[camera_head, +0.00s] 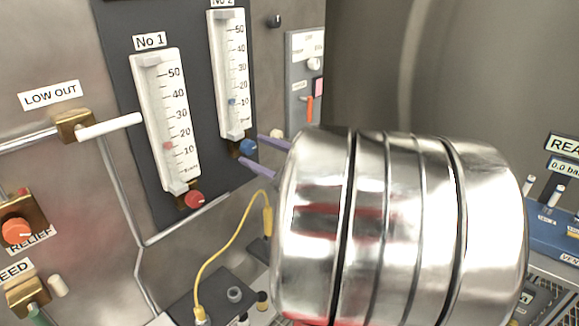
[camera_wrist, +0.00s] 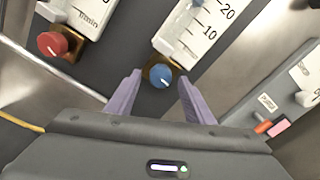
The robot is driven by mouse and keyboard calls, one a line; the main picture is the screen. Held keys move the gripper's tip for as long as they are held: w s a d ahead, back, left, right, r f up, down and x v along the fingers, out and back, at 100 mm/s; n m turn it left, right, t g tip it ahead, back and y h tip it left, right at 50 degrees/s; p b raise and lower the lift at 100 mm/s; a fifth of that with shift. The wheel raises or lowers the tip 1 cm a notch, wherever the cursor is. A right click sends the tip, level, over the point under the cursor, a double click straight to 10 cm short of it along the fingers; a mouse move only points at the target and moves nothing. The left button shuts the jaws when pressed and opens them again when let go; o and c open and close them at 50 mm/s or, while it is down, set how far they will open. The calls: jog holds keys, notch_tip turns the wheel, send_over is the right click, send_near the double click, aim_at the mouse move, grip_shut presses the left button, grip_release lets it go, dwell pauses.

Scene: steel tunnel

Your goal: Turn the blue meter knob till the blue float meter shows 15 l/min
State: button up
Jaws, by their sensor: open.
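The blue knob (camera_head: 248,147) sits at the foot of the No 2 float meter (camera_head: 232,75). The meter's blue float (camera_head: 232,102) stands at about the 10 mark. In the wrist view the blue knob (camera_wrist: 160,76) has a pale pointer mark on its face and lies between my two fingers. My gripper (camera_head: 258,150) is open, with its purple fingers at either side of the knob. The gripper also shows in the wrist view (camera_wrist: 158,92), and I cannot tell whether a finger touches the knob. My silver arm link hides what is right of the gripper in the head view.
The No 1 meter (camera_head: 165,120) with its red knob (camera_head: 193,199) stands to the left. A yellow cable (camera_head: 225,240) loops below. A switch panel (camera_head: 304,80) with an orange lever (camera_head: 309,108) is to the right. A white-handled valve (camera_head: 108,127) sticks out at left.

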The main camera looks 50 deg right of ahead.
jog(key=s, duration=1.2)
jog(key=shift+d, duration=0.15)
dwell(0.3)
